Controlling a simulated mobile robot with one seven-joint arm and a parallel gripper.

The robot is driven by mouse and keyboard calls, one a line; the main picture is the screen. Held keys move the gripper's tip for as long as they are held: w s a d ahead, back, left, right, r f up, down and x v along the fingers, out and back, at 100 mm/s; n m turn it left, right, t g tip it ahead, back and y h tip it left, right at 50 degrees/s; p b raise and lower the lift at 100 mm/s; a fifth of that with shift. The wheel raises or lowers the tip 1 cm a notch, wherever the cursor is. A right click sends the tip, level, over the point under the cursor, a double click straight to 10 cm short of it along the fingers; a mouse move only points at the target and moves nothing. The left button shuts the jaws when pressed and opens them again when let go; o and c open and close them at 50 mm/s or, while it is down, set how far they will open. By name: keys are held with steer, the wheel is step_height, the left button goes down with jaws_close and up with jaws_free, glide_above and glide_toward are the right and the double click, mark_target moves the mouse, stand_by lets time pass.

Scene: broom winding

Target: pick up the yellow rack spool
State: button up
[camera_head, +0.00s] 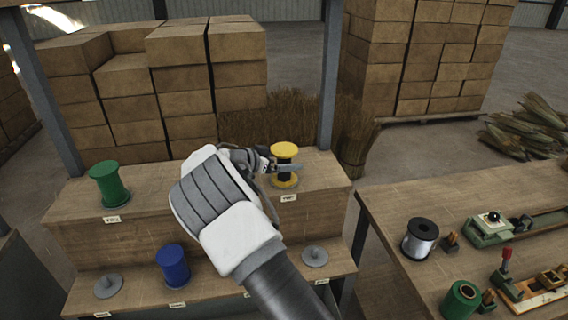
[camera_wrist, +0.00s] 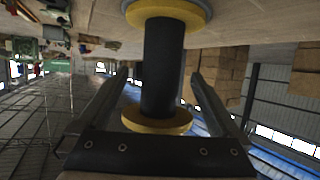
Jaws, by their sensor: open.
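The yellow rack spool (camera_head: 284,150) stands upright on the upper shelf at its right end, with yellow flanges and a dark core. In the wrist view the same spool (camera_wrist: 163,65) shows large, its dark core lying between the two fingers. My gripper (camera_head: 283,166) is at the spool's height in the head view and reaches it from the left. In the wrist view my gripper (camera_wrist: 155,85) is open, with one finger on each side of the core and visible gaps between. Part of the spool's middle is hidden by my gripper in the head view.
A green spool (camera_head: 109,184) stands on the upper shelf at left. A blue spool (camera_head: 172,264) stands on the lower shelf between empty round holders. A rack post (camera_head: 331,75) rises just right of the yellow spool. A workbench (camera_head: 400,215) with spools and tools is at right.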

mark_target(289, 148)
steer(key=c, duration=1.2)
steer(key=shift+o, duration=0.2)
steer(key=shift+r, duration=0.15)
step_height(289, 148, up, 4)
steer(key=shift+s+b, duration=0.15)
steer(key=shift+b, duration=0.55)
steer(key=s+d+r+b, duration=0.3)
steer(key=s+r, duration=0.3)
steer(key=s, duration=0.5)
steer(key=shift+d+r, duration=0.25)
steer(key=shift+r, duration=0.1)
